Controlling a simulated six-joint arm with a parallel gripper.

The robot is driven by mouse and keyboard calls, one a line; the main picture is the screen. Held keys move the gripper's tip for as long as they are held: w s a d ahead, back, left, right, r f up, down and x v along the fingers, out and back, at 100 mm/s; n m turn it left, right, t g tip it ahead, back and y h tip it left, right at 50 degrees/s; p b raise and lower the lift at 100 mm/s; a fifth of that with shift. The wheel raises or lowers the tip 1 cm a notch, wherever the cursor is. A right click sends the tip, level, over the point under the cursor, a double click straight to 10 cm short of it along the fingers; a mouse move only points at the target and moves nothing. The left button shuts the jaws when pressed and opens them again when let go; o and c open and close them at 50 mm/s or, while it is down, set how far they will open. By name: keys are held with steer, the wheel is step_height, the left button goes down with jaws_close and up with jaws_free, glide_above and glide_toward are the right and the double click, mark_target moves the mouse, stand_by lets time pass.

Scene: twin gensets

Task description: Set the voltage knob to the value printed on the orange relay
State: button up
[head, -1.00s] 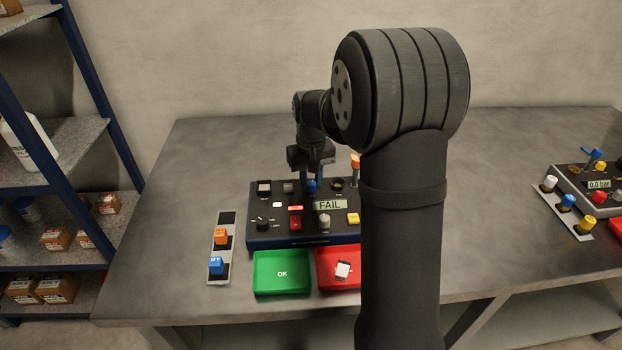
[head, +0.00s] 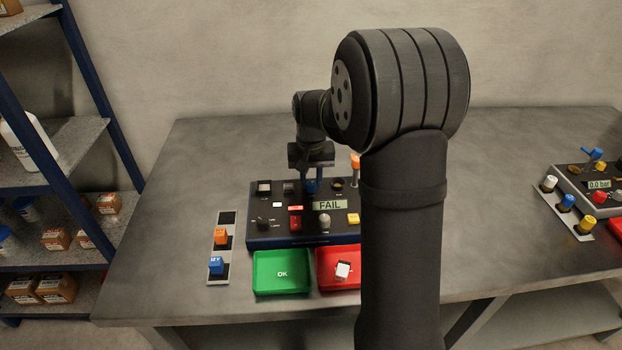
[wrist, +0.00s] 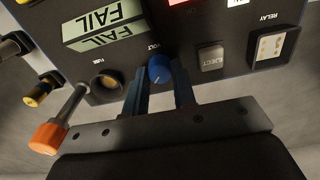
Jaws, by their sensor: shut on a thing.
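The blue voltage knob (wrist: 159,70), marked VOLT, sits on the dark panel (head: 262,240) and also shows in the head view (head: 311,187). My gripper (wrist: 160,76) points down at the panel, with its two blue fingers on either side of the knob and shut on it. The orange relay (head: 221,236) stands in the middle of a grey strip (head: 213,272) left of the panel. Its printed value is too small to read.
The panel's display (head: 330,204) reads FAIL. An orange-tipped lever (wrist: 47,138) stands close to my fingers. A blue relay (head: 216,265) is on the strip. A green OK tray (head: 282,291) and a red tray (head: 325,281) holding a white block (head: 343,270) lie in front.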

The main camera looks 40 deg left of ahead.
mark_target(311, 183)
steer(key=o, duration=1)
steer(key=shift+r, duration=0.1)
step_height(311, 183, up, 17)
steer(key=shift+r, duration=0.2)
steer(key=shift+f, duration=0.1)
step_height(311, 183, down, 17)
steer(key=shift+f, duration=0.2)
stand_by(0.4)
steer(key=shift+r, duration=0.1)
